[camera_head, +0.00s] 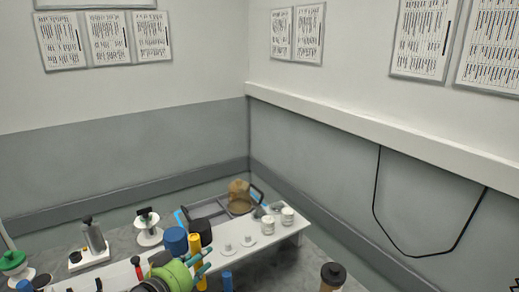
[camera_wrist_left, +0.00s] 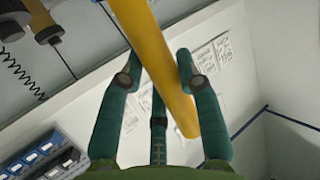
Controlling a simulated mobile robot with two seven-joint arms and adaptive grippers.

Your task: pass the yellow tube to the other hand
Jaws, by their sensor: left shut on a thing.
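The yellow tube (camera_head: 201,278) stands upright in the head view at the bottom centre, with its upper part showing above my gripper. My left gripper (camera_head: 203,262) has a bright green body and teal fingers and is shut on the tube. In the left wrist view the long yellow tube (camera_wrist_left: 160,55) runs from the top edge down between the teal fingers of the left gripper (camera_wrist_left: 167,75). The tube's lower part in the head view is cut off by the frame edge. My right gripper is not in view.
A white table (camera_head: 283,236) holds white jars (camera_head: 268,225), a brown jug (camera_head: 240,196), a grey tray (camera_head: 208,213) and a blue cylinder (camera_head: 175,241) close to the left gripper. A brown, dark-capped bottle (camera_head: 332,279) stands at the lower right. A black cable hangs on the right wall.

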